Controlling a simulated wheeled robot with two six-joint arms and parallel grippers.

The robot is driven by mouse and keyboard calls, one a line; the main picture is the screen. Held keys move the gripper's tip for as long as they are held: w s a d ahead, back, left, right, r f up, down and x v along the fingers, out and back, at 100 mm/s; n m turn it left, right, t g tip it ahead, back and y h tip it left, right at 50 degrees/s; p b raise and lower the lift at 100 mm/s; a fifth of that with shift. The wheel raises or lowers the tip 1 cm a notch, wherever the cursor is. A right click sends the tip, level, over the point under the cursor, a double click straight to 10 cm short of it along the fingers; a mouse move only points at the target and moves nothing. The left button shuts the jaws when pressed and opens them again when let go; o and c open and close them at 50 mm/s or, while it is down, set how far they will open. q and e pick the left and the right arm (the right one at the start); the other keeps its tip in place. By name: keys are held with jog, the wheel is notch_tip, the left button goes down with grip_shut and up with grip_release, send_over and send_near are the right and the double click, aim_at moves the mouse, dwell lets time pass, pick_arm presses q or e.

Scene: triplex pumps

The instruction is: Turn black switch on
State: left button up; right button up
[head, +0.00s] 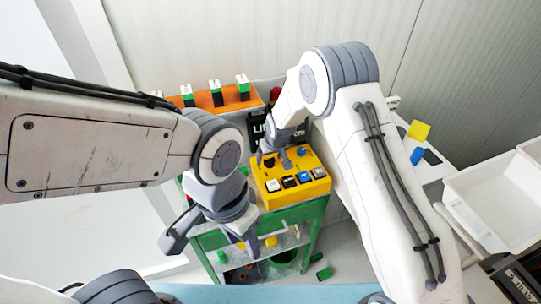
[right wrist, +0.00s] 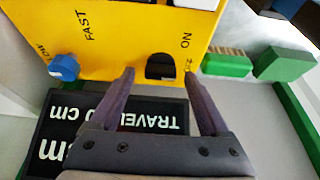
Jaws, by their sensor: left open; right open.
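The yellow control box (head: 318,188) stands on the green-framed cart, with its labels upside down in the right wrist view. The black switch (right wrist: 160,67) is on this box beside the words ON and OFF; it also shows in the head view (head: 268,161). My right gripper (right wrist: 159,75) is open, its fingertips on either side of the black switch; I cannot tell if they touch it. It shows at the box's far edge in the head view (head: 275,158). My left gripper (head: 212,247) is open and empty, low in front of the cart.
A blue knob (right wrist: 64,67) is on the same box, near my right gripper. Several square buttons (head: 289,182) line its near side. A black display (right wrist: 110,115) lies behind the box. An orange rack (head: 215,101) stands behind, and a white bin (head: 490,205) is at right.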

grip_shut()
jog(key=shift+f+n+b, duration=0.2)
jog(key=shift+n+b, duration=0.1)
jog(key=shift+b, duration=0.45)
jog(key=n+y+b, duration=0.1)
jog(key=n+b, duration=0.2)
jog(key=b, duration=0.3)
jog(key=n+g+y+b, duration=0.1)
jog(key=n+b, duration=0.2)
jog(key=b, duration=0.4)
jog(key=shift+w+d+f+n+b, duration=0.15)
jog(key=shift+w+n+b, duration=0.05)
jog(key=shift+n+b, duration=0.1)
jog(key=shift+r+n+g+y+b, duration=0.25)
jog(key=shift+n+g+b, duration=0.5)
jog(key=shift+n, duration=0.45)
jog(key=shift+w+d+n+g+y+b, duration=0.1)
jog(key=shift+n+g+y+b, duration=0.2)
jog(key=shift+n, duration=0.8)
jog(key=shift+r, duration=0.1)
